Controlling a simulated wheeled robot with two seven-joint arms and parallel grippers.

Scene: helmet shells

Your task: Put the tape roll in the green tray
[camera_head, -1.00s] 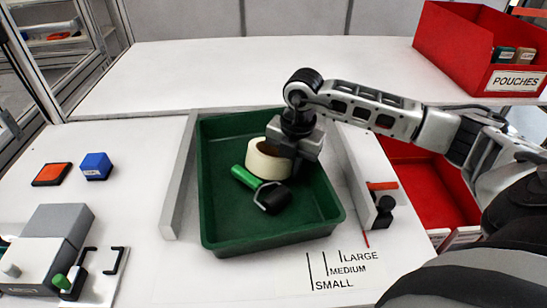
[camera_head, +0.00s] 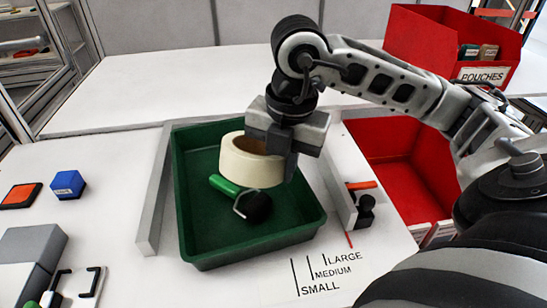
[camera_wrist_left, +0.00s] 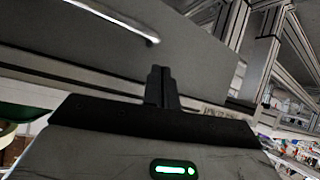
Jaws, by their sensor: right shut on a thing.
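The cream tape roll (camera_head: 248,166) is held over the green tray (camera_head: 253,256) in the head view, apparently raised above the tray's floor. My right gripper (camera_head: 278,160) comes from above and is shut on the roll's right wall. One finger is outside the roll; the other is mostly hidden. A roller with a green handle and black head (camera_head: 257,208) lies in the tray, its handle partly behind the roll. My left gripper (camera_wrist_left: 162,88) shows only in the left wrist view, with its fingers together and nothing seen between them.
Grey rails (camera_head: 153,192) flank the tray. Right of it are a dark tool with an orange part (camera_head: 364,203) and a red bin (camera_head: 407,165). A red pouches bin (camera_head: 440,45) stands behind. A blue block (camera_head: 67,185) and orange-black pad (camera_head: 20,195) lie left.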

